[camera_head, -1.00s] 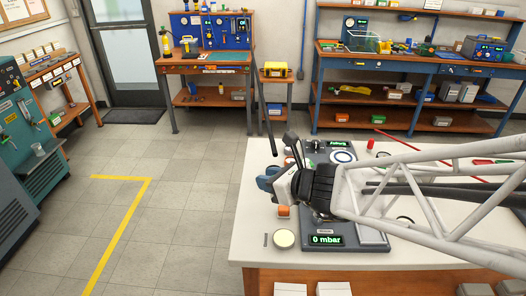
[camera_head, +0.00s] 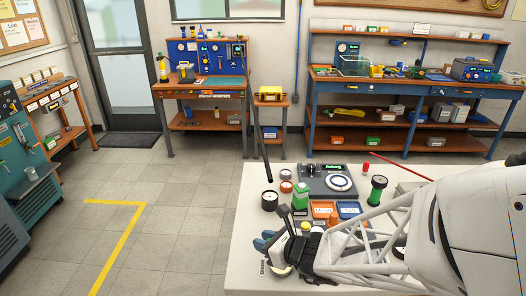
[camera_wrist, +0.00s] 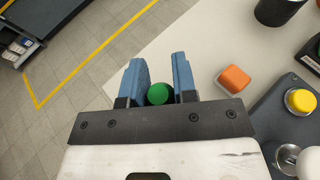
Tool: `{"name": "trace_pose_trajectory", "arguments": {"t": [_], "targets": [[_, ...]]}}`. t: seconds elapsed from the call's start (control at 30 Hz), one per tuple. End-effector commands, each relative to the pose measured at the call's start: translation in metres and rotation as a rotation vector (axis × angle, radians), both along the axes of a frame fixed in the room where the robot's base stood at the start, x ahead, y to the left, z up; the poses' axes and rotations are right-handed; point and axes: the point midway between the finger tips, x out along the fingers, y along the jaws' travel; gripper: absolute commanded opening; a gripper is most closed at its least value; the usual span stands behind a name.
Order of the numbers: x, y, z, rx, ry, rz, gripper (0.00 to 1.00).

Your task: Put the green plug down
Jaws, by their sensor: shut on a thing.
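The green plug (camera_wrist: 160,94) shows in the wrist view as a round green end between the two blue fingers of my gripper (camera_wrist: 160,76). My gripper is shut on it. In the head view, my gripper (camera_head: 264,243) is at the near left part of the white table (camera_head: 245,225), close to its left edge. The plug cannot be made out there. How high the plug is above the table, I cannot tell.
An orange block (camera_wrist: 233,78) lies right of the fingers in the wrist view, beside a grey panel with a yellow knob (camera_wrist: 300,101). In the head view, a green bottle (camera_head: 300,195), an orange tray (camera_head: 323,207) and a blue tray (camera_head: 348,208) stand behind my gripper.

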Motion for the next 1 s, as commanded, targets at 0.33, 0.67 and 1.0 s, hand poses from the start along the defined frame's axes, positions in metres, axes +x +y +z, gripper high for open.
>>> {"name": "trace_pose_trajectory", "arguments": {"t": [0.33,0.67,1.0], "targets": [[0.016,0.006,-0.002,-0.001,0.001,0.000,0.01],[0.061,0.025,-0.006,-0.001,0.001,0.001,0.01],[0.108,0.044,-0.011,0.000,0.002,0.001,0.01]]}}
